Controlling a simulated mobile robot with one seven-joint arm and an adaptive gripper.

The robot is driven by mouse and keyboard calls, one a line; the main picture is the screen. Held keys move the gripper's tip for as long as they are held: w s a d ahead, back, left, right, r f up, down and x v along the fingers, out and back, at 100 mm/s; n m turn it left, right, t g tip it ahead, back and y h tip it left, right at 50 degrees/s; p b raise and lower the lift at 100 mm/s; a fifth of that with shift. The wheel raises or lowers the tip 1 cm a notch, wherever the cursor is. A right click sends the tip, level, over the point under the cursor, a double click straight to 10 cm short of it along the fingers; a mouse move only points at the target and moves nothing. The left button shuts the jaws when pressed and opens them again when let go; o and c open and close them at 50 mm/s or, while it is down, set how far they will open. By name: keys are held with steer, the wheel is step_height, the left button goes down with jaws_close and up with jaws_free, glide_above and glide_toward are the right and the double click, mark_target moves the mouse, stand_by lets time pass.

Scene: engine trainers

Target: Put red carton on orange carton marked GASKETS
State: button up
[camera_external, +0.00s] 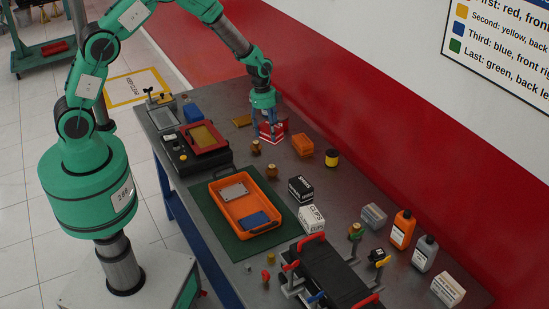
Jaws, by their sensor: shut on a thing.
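A small red carton (278,132) with some white on its side is between the fingers of my gripper (268,128), near the back of the workbench. My gripper points down and is shut on it. Whether the carton touches the bench or hangs just above it, I cannot tell. An orange carton (303,145) sits on the bench just right of the red one, apart from it. Its marking is too small to read. Its top is bare.
A yellow-and-black can (332,157) stands right of the orange carton. Brass fittings (256,147) stand in front. An orange tray (216,201), a black carton (300,188) and a white CLIPS carton (312,219) are nearer. The red wall rises behind.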

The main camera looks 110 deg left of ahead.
steer(key=shift+s, duration=0.25)
steer(key=shift+w, duration=0.1)
glide_above(303, 141)
steer(key=shift+s+f, duration=0.35)
steer(key=shift+f, duration=0.35)
stand_by(0.4)
steer(key=shift+f+p, duration=0.3)
steer(key=shift+f, duration=1.45)
steer(key=shift+f, duration=0.2)
